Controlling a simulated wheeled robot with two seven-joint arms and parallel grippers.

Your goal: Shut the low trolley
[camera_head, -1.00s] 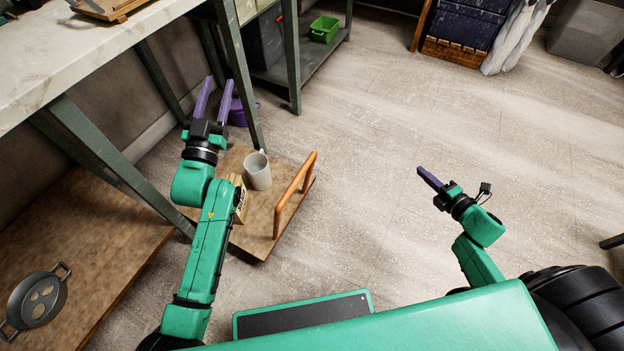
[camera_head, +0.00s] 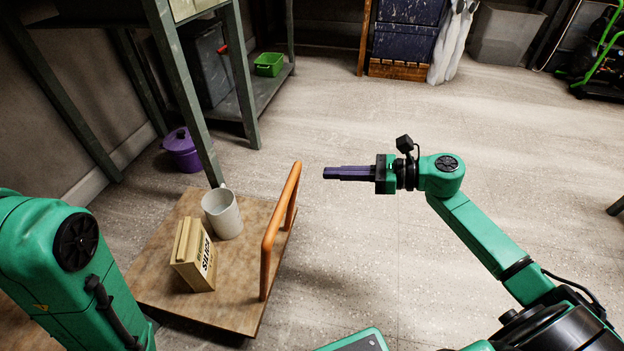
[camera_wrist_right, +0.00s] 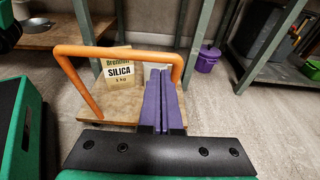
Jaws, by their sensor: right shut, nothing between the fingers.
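The low trolley (camera_head: 225,292) is a brown wooden platform with an orange handle (camera_head: 268,240) along its right side. It stands out on the floor beside the green-grey bench legs. A grey-white mug (camera_head: 222,214) and a tan silica box (camera_head: 194,256) stand on it. My right gripper (camera_head: 326,173) is shut and empty, to the right of the handle and pointing left at it. In the right wrist view the shut purple fingers (camera_wrist_right: 162,82) overlap the handle (camera_wrist_right: 120,51); contact cannot be told. My left arm shows at the left edge, but its gripper is out of view.
A purple pot (camera_head: 182,150) stands on the floor behind the trolley, near the wall. A bench leg (camera_head: 190,100) rises close to the trolley's far edge. A green bin (camera_head: 269,64) sits on a low shelf (camera_head: 250,98).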

